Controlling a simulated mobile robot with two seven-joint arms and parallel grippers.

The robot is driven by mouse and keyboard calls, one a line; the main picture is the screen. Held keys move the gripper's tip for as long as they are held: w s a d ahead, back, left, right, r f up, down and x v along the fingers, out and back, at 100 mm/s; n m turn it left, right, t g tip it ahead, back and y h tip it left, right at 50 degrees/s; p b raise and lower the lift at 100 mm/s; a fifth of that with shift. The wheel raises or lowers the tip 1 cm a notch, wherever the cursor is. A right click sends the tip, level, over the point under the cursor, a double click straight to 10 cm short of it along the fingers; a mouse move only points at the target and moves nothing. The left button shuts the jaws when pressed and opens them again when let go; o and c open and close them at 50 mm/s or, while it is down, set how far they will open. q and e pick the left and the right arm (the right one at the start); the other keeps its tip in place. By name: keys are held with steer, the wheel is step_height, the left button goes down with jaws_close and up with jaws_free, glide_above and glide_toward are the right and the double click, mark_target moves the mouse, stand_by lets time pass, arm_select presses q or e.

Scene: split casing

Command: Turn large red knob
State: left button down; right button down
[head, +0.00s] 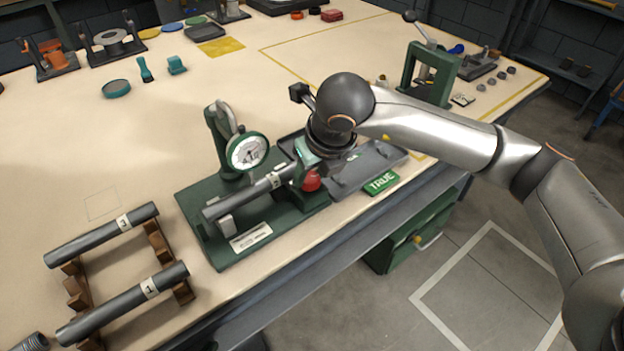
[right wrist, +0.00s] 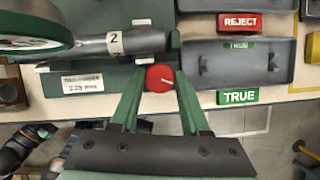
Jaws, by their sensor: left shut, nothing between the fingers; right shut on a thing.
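The large red knob (right wrist: 160,78) is at the right end of the green test fixture (right wrist: 105,68), with a white pointer line on its face. In the head view the knob (head: 312,182) is partly hidden by my right gripper (head: 308,168). My right gripper's green fingers (right wrist: 158,80) are on either side of the knob, shut on it. A grey shaft (head: 250,193) labelled 2 lies across the fixture beside the knob. A dial gauge (head: 248,151) stands over the shaft.
A grey tray (right wrist: 238,65) with a green TRUE sign (right wrist: 238,97) and a red REJECT sign (right wrist: 240,22) is right of the fixture. A brown rack (head: 160,243) at lower left holds two shafts. A green press (head: 430,75) stands at the back right.

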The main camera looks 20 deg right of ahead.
steer(key=shift+m+b, duration=0.35)
steer(key=shift+m, duration=0.25)
steer(key=shift+m+h, duration=0.4)
steer(key=shift+b, duration=0.3)
steer(key=shift+c, duration=1.9)
jaws_free()
steer(key=shift+r, duration=0.1)
